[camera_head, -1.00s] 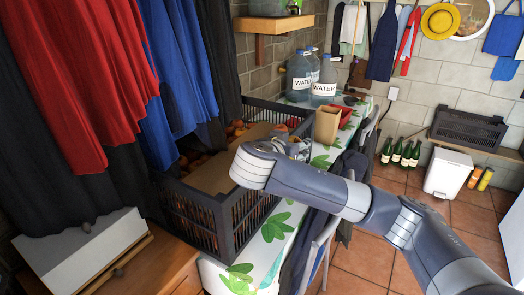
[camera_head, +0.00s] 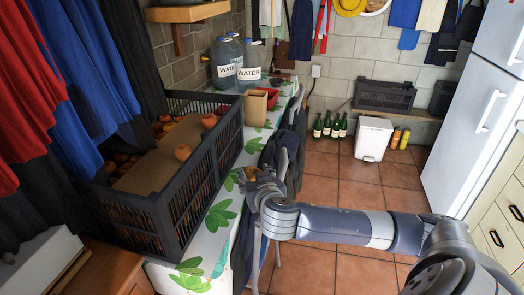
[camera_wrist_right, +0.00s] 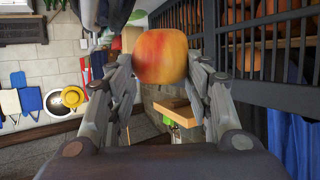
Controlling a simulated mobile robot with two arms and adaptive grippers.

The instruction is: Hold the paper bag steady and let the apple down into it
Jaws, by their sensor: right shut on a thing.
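My right gripper (camera_head: 251,180) is shut on the apple, which shows in the right wrist view as a red and yellow fruit (camera_wrist_right: 160,56) between the two fingers. In the head view only a small yellowish part of the apple (camera_head: 250,172) shows at the fingertips, beside the table's edge. The paper bag (camera_head: 255,107) is a tan, upright, open-topped bag on the table, farther back than the gripper and apart from it. My left gripper is not in view, and nothing holds the bag.
A black slatted crate (camera_head: 205,165) with cardboard and several round orange-brown things stands left of the gripper. Water jugs (camera_head: 225,65) stand behind the bag, and a red container (camera_head: 272,97) is beside it. The leaf-patterned table (camera_head: 215,225) has a narrow free strip.

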